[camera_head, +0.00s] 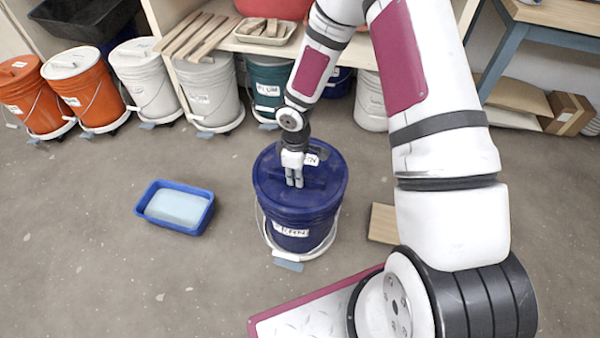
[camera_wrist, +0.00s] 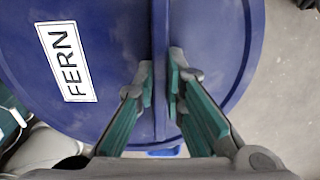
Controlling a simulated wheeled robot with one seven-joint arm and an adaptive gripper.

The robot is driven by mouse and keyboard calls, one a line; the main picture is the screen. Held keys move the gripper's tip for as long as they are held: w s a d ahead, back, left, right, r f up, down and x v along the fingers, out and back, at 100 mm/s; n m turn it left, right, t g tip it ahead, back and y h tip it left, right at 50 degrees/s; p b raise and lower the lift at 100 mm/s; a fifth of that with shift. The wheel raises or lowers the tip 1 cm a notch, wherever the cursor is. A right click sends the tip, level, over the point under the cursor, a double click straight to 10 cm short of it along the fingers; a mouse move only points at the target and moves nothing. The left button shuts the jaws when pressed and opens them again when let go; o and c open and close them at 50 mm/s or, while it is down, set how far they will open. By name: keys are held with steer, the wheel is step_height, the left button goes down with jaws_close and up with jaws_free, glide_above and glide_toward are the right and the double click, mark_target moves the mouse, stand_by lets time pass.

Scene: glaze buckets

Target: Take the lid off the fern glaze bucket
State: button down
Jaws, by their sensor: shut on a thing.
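The fern glaze bucket (camera_head: 290,234) is dark blue and stands upright on a white wheeled base in the middle of the floor. Its blue lid (camera_head: 265,182) sits on top, with no clear gap at the rim. In the wrist view the lid (camera_wrist: 108,40) bears a white label (camera_wrist: 66,62) reading FERN and a raised ridge (camera_wrist: 160,60) across it. My gripper (camera_head: 294,184) points down at the lid. In the wrist view my gripper (camera_wrist: 161,98) has its fingers on both sides of the ridge, shut on it.
A blue tray (camera_head: 148,216) with a pale blue block lies left of the bucket. A flat tan board (camera_head: 383,224) lies to its right.

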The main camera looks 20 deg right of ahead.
steer(key=shift+r, duration=0.15)
step_height(320, 180, up, 4)
steer(key=shift+f+p, duration=0.15)
steer(key=shift+p, duration=1.1)
steer(key=s+d+r, duration=0.1)
steer(key=s, duration=1.5)
steer(key=shift+d+r, duration=0.25)
steer(key=shift+w+d, duration=0.1)
steer(key=shift+w, duration=0.05)
